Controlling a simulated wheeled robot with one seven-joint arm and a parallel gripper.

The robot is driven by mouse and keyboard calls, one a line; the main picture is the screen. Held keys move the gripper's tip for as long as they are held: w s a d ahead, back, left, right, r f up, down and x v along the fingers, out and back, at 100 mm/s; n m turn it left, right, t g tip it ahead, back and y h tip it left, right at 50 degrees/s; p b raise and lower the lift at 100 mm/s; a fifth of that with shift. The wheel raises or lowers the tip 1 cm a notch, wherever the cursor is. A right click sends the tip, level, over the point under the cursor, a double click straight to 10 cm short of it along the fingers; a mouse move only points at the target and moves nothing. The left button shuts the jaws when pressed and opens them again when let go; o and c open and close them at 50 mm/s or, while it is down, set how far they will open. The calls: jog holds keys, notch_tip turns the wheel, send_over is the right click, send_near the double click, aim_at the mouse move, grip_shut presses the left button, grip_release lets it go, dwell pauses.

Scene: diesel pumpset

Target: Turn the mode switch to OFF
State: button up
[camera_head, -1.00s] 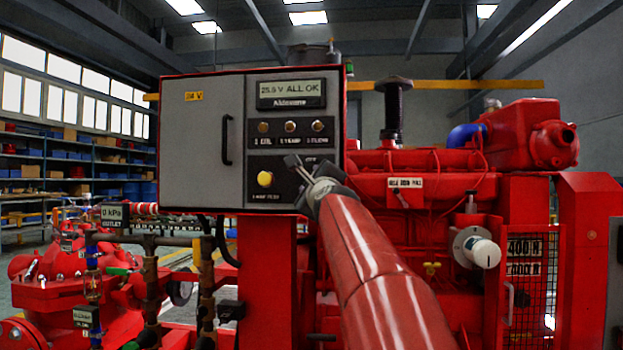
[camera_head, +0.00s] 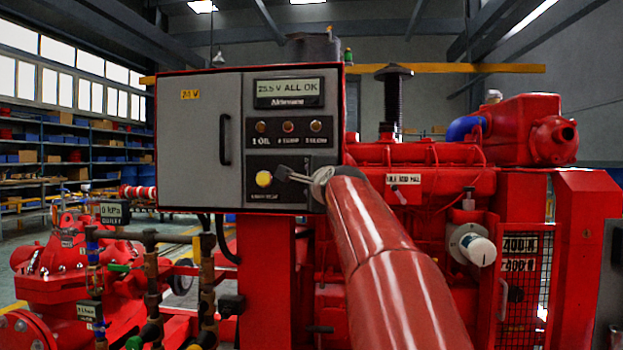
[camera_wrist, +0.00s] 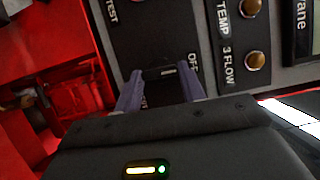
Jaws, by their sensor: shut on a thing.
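The mode switch (camera_wrist: 160,73) is a dark knob with a short white mark, on the black lower plate of the control panel. In the wrist view the mark lies toward the right finger, on the side of the OFF label (camera_wrist: 194,62). My gripper (camera_wrist: 163,76) has one finger on each side of the knob and is shut on it. Another label below the knob is mostly hidden by my gripper. In the head view my gripper (camera_head: 287,175) reaches the panel from the right, just right of the yellow button (camera_head: 264,179), and largely hides the switch.
The red engine (camera_head: 430,180) fills the right; pipes and valves (camera_head: 152,270) stand lower left.

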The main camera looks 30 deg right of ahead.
dwell(0.3)
jog(key=o, duration=1)
jog(key=b+v, duration=0.1)
jog(key=v, duration=0.6)
jog(key=shift+s, duration=0.4)
jog(key=shift+a, duration=0.1)
